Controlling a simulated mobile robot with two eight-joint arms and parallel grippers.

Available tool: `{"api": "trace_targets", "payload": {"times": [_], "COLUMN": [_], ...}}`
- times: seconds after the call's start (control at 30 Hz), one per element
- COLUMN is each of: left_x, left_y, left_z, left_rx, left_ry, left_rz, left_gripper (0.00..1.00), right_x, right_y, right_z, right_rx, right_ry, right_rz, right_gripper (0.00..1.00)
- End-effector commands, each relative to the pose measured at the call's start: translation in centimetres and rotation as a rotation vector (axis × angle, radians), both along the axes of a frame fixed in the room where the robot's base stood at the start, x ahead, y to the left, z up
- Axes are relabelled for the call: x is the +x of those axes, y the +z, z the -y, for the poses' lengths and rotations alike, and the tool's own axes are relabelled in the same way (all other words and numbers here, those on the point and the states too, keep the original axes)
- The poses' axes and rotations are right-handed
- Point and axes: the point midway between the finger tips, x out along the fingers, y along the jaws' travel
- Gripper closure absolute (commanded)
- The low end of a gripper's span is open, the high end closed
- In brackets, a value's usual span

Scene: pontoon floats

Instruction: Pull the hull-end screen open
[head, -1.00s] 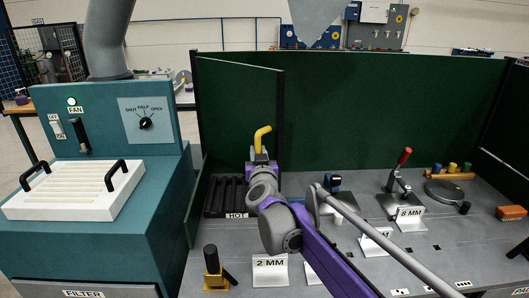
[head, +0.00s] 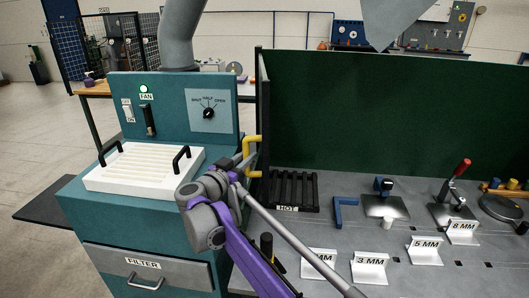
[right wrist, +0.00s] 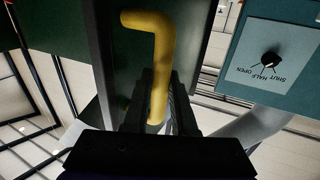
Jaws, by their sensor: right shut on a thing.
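The hull-end screen (head: 262,110) is a dark green panel, seen nearly edge-on at the left end of the bench, beside the teal fan unit. Its yellow bent handle (head: 247,150) sticks out to the left. My right gripper (head: 238,172) is at the lower part of this handle. In the right wrist view the yellow handle (right wrist: 152,65) runs down between the dark fingers (right wrist: 157,115), which are shut on it; part of the panel (right wrist: 125,70) shows behind. My left gripper is not in view.
The teal fan unit (head: 115,230), with a white grille (head: 145,168), stands close left of the screen. A black rack marked HOT (head: 295,192), a blue angled piece (head: 343,214) and several numbered signs are on the grey bench. A fixed green wall (head: 400,110) lines its back.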

Motion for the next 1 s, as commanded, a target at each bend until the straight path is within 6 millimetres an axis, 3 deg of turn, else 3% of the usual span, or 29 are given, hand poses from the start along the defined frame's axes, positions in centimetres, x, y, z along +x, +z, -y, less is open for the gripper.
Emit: {"api": "trace_targets", "payload": {"times": [0.13,0.4,0.97,1.0], "left_x": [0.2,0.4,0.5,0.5], "left_y": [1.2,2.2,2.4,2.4], "left_z": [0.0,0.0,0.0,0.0], "left_rx": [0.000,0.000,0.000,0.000], "left_ry": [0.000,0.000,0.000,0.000], "left_rz": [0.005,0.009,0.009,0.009], "left_gripper": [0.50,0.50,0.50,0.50], "right_x": [0.3,0.5,0.6,0.6], "right_y": [0.4,0.3,0.3,0.3], "right_z": [-1.9,-3.5,-3.9,-3.8], "right_rx": [-0.004,-0.003,-0.006,-0.006], "right_ry": [-0.044,-0.095,-0.109,-0.109], "right_rz": [0.003,0.004,0.006,0.006], "right_gripper": [1.00,1.00,1.00,0.68]}}
